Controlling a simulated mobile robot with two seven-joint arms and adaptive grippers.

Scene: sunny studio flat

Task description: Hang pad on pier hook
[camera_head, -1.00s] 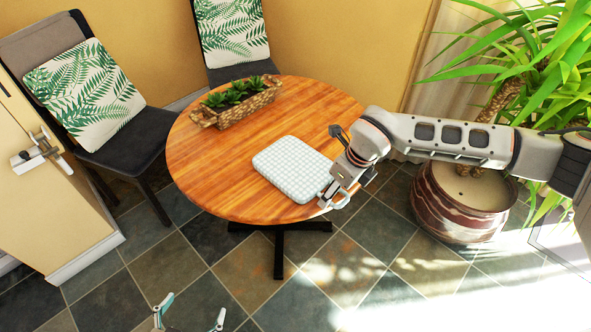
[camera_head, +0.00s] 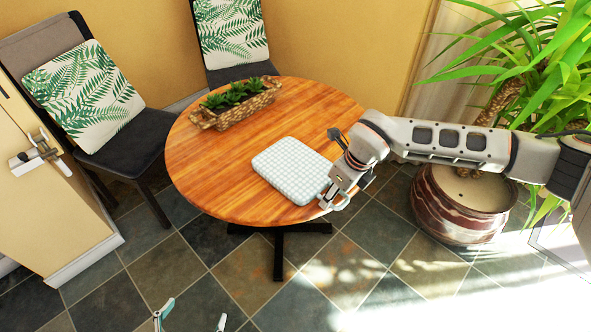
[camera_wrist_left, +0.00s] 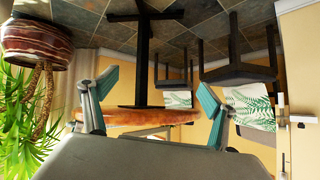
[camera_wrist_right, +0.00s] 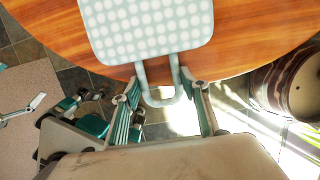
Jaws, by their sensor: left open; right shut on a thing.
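The pad (camera_head: 293,170) is a pale, checkered rounded slab with a loop at one end. It lies flat on the round wooden table, its loop end at the near right edge. My right gripper (camera_head: 333,197) is shut on the loop (camera_wrist_right: 162,96), which shows between its fingers in the right wrist view. The pier hook (camera_head: 38,152) is a metal fitting on the cream pier (camera_head: 45,205) at the left; it also shows at the right edge of the left wrist view (camera_wrist_left: 299,119). My left gripper (camera_head: 190,316) is open and empty at the bottom of the head view, away from the pad.
A basket of succulents (camera_head: 237,106) stands at the back of the table (camera_head: 210,170). Two chairs with leaf-print cushions (camera_head: 83,95) stand behind and left. A potted plant (camera_head: 462,205) stands at the right, below my right arm. The tiled floor in front is clear.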

